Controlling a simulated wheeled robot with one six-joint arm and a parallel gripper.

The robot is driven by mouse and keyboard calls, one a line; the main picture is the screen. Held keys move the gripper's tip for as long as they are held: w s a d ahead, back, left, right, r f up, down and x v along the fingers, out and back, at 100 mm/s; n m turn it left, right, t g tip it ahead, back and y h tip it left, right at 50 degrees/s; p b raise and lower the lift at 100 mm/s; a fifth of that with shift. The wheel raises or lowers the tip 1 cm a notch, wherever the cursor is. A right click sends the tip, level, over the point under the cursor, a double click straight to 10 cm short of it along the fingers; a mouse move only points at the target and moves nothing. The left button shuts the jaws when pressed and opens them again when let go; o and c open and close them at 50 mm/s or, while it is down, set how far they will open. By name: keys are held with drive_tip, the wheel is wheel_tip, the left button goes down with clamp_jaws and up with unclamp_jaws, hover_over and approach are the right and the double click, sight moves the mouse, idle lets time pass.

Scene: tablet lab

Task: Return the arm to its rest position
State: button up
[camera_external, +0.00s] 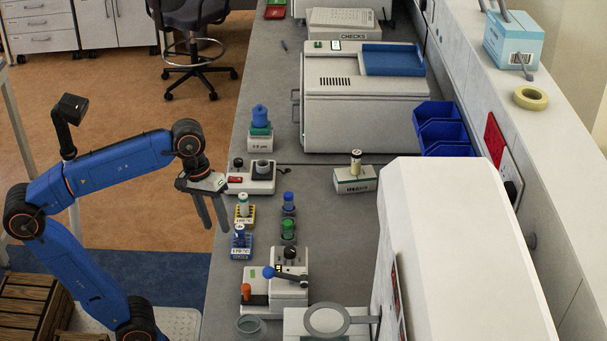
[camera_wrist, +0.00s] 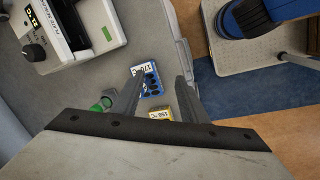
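My arm is blue with black joints and reaches from the lower left over the bench's left edge in the external view. My gripper (camera_external: 213,220) points down near that edge, left of the small racks. Its two fingers are apart with nothing between them. In the wrist view my gripper (camera_wrist: 157,82) also shows open, with a blue rack (camera_wrist: 149,88) and a yellow rack (camera_wrist: 158,114) below and beyond the fingers. No object is held.
The bench (camera_external: 333,219) holds a yellow rack (camera_external: 243,216), a blue rack (camera_external: 241,246), a device with a blue lever (camera_external: 291,281) and a mixer-like device (camera_external: 252,177). A large white machine (camera_external: 465,270) stands right. Open floor (camera_external: 110,215) lies left of the bench.

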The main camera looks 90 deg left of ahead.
drive_tip(key=s+d+f+m+t+h, duration=0.1)
drive_tip(key=s+d+f+m, duration=0.55)
drive_tip(key=d+f, duration=0.2)
drive_tip(key=s+a+f+m+t+y, duration=0.1)
drive_tip(key=f+m, duration=0.5)
drive_tip(key=f, duration=1.1)
drive_tip(key=shift+s+a+f+t+y, duration=0.3)
drive_tip(key=shift+s+a+y, duration=0.45)
drive_tip(key=shift+a, duration=0.4)
